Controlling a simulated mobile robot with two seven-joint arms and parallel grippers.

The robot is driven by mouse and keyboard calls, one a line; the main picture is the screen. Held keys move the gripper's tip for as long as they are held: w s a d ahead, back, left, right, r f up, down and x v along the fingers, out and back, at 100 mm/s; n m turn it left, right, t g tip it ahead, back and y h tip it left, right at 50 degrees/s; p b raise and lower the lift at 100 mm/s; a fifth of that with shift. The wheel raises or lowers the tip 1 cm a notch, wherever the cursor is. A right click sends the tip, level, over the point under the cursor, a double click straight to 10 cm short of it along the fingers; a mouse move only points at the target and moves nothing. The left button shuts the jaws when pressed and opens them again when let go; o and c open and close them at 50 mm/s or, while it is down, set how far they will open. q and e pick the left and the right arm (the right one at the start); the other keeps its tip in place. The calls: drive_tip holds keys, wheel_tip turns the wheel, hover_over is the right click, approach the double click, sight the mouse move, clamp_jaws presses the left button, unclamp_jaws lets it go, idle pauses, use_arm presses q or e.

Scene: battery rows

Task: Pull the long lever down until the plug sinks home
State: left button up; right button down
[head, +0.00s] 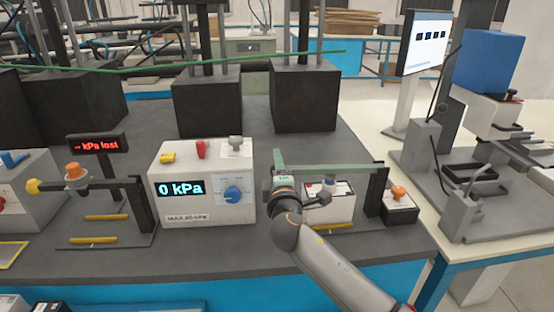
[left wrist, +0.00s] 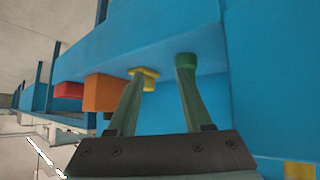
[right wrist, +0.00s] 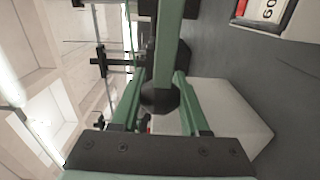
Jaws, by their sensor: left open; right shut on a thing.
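The long green lever (head: 330,168) runs nearly level from the dark post (head: 377,188) to its free end on the left. My right gripper (head: 282,178) is at that free end. In the right wrist view the green lever (right wrist: 168,40) passes between the fingers, and they are shut on its dark knob (right wrist: 160,97). A white box with a red mark (head: 332,208) sits below the lever.
A white box reading 0 kPa (head: 208,195) stands left of my right gripper. A similar press with a yellow knob (head: 34,187) and orange piece (head: 75,171) stands farther left. A dark box with an orange knob (head: 400,210) is right of the post. Dark blocks (head: 303,97) stand behind.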

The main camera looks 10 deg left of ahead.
use_arm(q)
drive_tip(key=shift+d+f, duration=0.15)
drive_tip(key=shift+d, duration=0.05)
use_arm(e)
drive_tip(key=shift+f+n, duration=0.3)
drive_tip(key=shift+f, duration=0.65)
drive_tip(key=c, duration=0.7)
unclamp_jaws()
drive_tip(key=o, duration=0.3)
use_arm(q)
drive_tip(key=shift+a, duration=0.15)
use_arm(e)
drive_tip(key=shift+s+d+r, duration=0.2)
drive_tip(key=shift+s, duration=0.35)
use_arm(q)
drive_tip(key=shift+s+a+r+p, duration=0.25)
drive_tip(key=shift+a+p, duration=0.15)
drive_tip(key=shift+p, duration=0.1)
use_arm(e)
drive_tip(key=v, duration=1.1)
drive_tip(key=shift+s, duration=0.15)
